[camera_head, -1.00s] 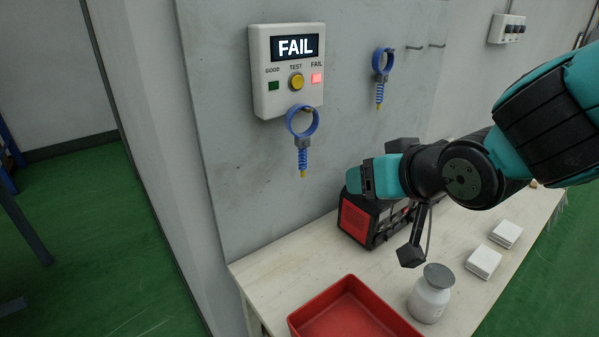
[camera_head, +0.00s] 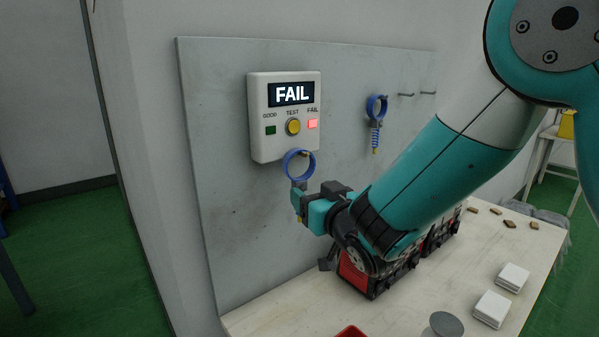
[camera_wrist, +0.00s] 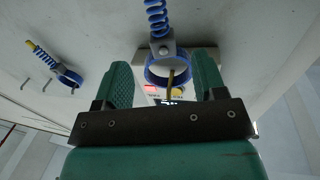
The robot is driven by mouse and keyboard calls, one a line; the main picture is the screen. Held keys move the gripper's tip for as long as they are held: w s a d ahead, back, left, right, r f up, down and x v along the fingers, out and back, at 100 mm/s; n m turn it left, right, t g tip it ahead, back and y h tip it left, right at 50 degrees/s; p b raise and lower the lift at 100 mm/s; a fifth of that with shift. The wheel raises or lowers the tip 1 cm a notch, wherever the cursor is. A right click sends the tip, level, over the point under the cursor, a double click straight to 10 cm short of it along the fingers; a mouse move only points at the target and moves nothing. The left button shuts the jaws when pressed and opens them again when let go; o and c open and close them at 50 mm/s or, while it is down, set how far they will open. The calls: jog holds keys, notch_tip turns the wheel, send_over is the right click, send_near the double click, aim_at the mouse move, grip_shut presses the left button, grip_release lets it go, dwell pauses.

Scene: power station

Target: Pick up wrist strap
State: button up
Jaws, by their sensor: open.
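One blue wrist strap (camera_head: 299,165) hangs from a hook just below the tester, its ring upright and its coiled cord partly hidden by my gripper (camera_head: 301,202). In the wrist view this strap (camera_wrist: 150,72) appears upside down between the two teal fingers of my gripper (camera_wrist: 163,75), with visible space on both sides. My gripper is open and level with the lower part of the strap. I cannot tell the exact depth between fingers and ring. A second blue wrist strap (camera_head: 376,108) hangs farther right and also shows in the wrist view (camera_wrist: 68,77).
A white tester (camera_head: 285,143) reads FAIL with its red light lit. Empty hooks (camera_head: 406,95) stick out of the grey panel (camera_head: 225,230) at right. Below, the workbench (camera_head: 425,300) holds a red-and-black device (camera_head: 355,279), white blocks (camera_head: 491,309) and a grey-lidded jar (camera_head: 446,324).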

aim_at(302, 188)
jog(key=p+x, duration=0.2)
jog(key=x, duration=0.5)
jog(key=shift+a+f+p, duration=0.25)
jog(key=shift+f+p, duration=0.05)
jog(key=shift+p, duration=0.1)
jog(key=shift+w, duration=0.1)
jog(key=c, duration=1.1)
jog(key=shift+r, duration=0.2)
jog(key=shift+c, duration=0.3)
